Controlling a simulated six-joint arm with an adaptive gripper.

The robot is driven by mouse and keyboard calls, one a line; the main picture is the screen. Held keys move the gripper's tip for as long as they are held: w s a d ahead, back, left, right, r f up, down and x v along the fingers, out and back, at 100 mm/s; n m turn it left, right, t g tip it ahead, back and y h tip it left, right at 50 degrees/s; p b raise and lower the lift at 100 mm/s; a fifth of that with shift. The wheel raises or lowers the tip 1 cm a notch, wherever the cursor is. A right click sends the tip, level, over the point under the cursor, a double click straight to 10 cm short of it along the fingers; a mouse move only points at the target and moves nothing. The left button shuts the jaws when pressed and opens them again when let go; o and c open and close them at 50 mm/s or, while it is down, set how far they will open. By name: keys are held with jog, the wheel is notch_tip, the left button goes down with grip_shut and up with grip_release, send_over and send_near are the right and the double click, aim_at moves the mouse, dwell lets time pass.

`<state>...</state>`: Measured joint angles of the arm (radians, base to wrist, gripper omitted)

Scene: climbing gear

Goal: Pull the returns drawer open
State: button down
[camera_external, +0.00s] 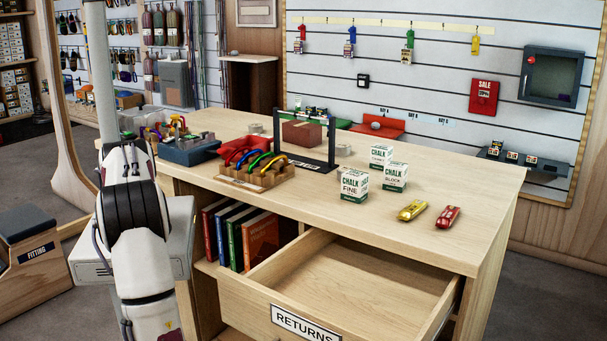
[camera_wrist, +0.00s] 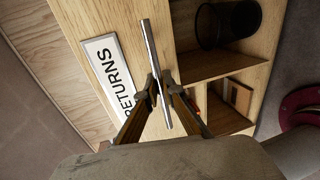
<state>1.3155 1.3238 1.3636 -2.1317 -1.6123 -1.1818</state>
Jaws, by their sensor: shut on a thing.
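The returns drawer (camera_external: 246,301) is in the front of the wooden counter in the external view. It stands well open, and the visible part of its inside is bare. A white RETURNS label (camera_external: 305,323) is on its front; the label also shows in the wrist view (camera_wrist: 107,75). In the wrist view a slim metal bar handle (camera_wrist: 149,42) stands off the drawer front. My gripper (camera_wrist: 160,86) is shut on this handle, with one finger on each side of it. In the external view my gripper is out of sight.
Chalk boxes (camera_external: 354,186) and two carabiners, yellow (camera_external: 412,210) and red (camera_external: 447,216), are on the counter top (camera_external: 420,246). Books (camera_external: 228,236) stand on the open shelf left of the drawer. The wrist view shows a dark bin (camera_wrist: 228,24) in a shelf compartment.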

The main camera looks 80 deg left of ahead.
jog(key=shift+v, duration=0.8)
jog(key=shift+f, duration=0.15)
jog(key=c, duration=2.2)
grip_release()
jog(key=shift+v, duration=6)
